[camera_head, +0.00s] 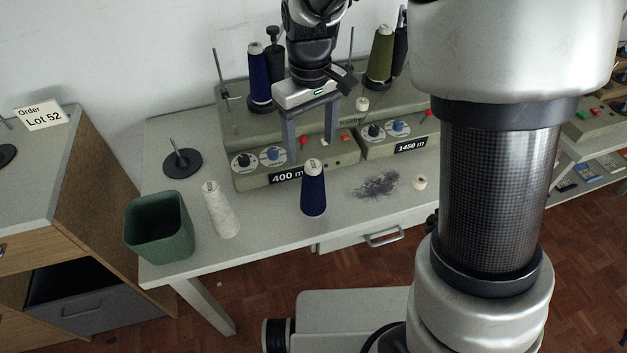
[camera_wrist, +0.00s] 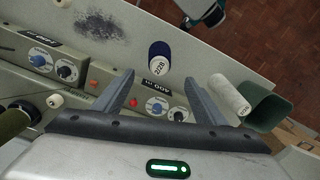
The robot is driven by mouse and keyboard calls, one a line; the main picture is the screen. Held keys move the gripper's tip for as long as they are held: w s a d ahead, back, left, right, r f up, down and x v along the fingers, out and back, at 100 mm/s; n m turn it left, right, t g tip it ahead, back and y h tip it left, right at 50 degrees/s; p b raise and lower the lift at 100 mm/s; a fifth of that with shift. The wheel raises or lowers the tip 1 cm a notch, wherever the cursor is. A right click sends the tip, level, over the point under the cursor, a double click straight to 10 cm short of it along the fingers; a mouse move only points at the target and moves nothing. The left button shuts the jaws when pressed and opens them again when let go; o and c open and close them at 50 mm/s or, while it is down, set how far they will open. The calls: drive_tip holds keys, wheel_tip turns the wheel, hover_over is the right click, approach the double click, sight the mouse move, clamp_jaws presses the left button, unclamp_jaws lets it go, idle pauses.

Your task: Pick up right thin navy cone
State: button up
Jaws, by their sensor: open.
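A thin navy cone (camera_head: 313,194) with a pale top stands upright on the table in front of the machine. It also shows in the wrist view as a dark blue cone (camera_wrist: 160,49), its labelled top facing the camera between my fingertips. Another navy cone (camera_head: 259,80) stands on the machine at the back, to the left of it. My gripper (camera_head: 311,150) is open and empty, pointing down above and behind the front navy cone, apart from it. Its two fingers also show in the wrist view (camera_wrist: 160,76).
A white cone (camera_head: 220,210) and a green bin (camera_head: 159,227) stand to the left on the table. The winding machine (camera_head: 330,160), with knobs and buttons, lies behind. Dark lint (camera_head: 376,185) and a small pale spool (camera_head: 420,183) lie to the right.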

sight(311, 163)
wheel_tip(311, 163, down, 8)
drive_tip(key=shift+r+b, duration=0.25)
drive_tip(key=shift+b, duration=0.15)
drive_tip(key=shift+s+d+f+b, duration=0.1)
drive_tip(key=shift+d+f+b, duration=0.1)
drive_tip(key=shift+f, duration=1.2)
drive_tip(key=shift+s+d+f+b, duration=0.1)
drive_tip(key=shift+f+b, duration=0.05)
drive_tip(key=shift+f, duration=1.2)
drive_tip(key=c, duration=1.1)
drive_tip(key=shift+r, duration=0.1)
